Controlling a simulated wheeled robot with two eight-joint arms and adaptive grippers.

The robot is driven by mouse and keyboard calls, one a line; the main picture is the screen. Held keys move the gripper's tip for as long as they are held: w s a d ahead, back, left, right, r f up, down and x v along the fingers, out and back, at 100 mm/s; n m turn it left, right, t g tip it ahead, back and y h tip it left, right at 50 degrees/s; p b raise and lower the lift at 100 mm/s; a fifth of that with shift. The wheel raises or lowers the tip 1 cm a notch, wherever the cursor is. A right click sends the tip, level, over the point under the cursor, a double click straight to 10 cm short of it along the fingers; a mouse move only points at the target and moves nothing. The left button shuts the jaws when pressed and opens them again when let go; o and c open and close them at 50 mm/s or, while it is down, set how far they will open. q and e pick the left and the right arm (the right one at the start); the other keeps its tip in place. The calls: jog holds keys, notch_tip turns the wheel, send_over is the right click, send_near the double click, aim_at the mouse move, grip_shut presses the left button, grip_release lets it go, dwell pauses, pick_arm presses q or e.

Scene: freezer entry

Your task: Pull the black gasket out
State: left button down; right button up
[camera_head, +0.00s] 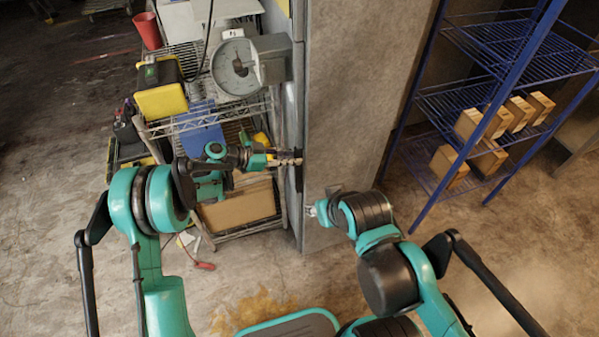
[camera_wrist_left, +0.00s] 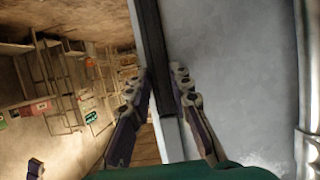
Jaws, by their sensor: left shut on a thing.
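The black gasket (camera_wrist_left: 152,40) is a dark strip along the edge of a pale grey panel in the left wrist view. It runs down between the two fingers of my left gripper (camera_wrist_left: 163,78), which is shut on it. In the head view my left gripper (camera_head: 296,158) reaches from the left to the narrow edge of the grey freezer wall (camera_head: 355,90). The fingers hide part of the gasket there.
A wire shelf cart (camera_head: 262,105) with a grey dial scale (camera_head: 235,68) and a yellow-black box (camera_head: 162,92) stands behind my left arm. Concrete floor is open at the lower left.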

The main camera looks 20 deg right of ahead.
pick_arm(q)
jog(key=shift+a+b, duration=0.4)
jog(key=shift+a, duration=0.5)
dwell(1.2)
jog(key=shift+a, duration=0.4)
dwell(0.3)
jog(key=shift+s+a, duration=0.15)
jog(key=shift+a, duration=2.5)
